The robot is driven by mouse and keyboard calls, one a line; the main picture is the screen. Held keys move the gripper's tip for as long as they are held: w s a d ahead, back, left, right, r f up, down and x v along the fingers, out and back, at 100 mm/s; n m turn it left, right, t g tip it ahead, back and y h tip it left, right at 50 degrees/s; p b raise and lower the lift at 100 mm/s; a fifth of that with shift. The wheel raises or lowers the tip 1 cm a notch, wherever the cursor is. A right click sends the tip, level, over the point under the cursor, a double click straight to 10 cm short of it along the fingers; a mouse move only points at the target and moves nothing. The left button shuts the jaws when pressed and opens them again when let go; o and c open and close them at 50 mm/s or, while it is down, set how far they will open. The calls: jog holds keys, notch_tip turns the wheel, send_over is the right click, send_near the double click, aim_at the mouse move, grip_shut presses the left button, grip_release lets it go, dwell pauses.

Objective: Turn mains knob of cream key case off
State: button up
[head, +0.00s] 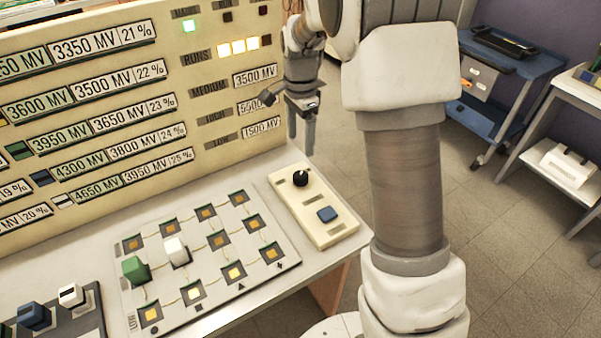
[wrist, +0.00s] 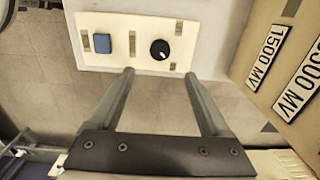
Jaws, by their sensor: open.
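The cream key case (head: 326,223) lies on the right end of the white table. It carries a round black knob (head: 301,178) with a pale pointer mark and a blue square key (head: 327,214). In the wrist view the case (wrist: 128,59) is at the top, with the knob (wrist: 160,49) right of the blue key (wrist: 101,42). My gripper (head: 301,150) hangs behind the case in the head view. In the wrist view its two fingers (wrist: 158,74) are apart with nothing between them, pointing toward the case. It appears apart from the knob.
A grey board (head: 205,282) with yellow-centred squares, a green block (head: 135,270) and a white block (head: 176,251) lies left of the case. A tall cream panel (head: 255,120) with number plates stands behind. A blue cart (head: 520,85) is at right.

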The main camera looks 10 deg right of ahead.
aim_at(301, 175)
notch_tip(301, 175, down, 12)
jog(key=shift+f+b, duration=0.1)
jog(key=shift+b, duration=0.5)
grip_shut()
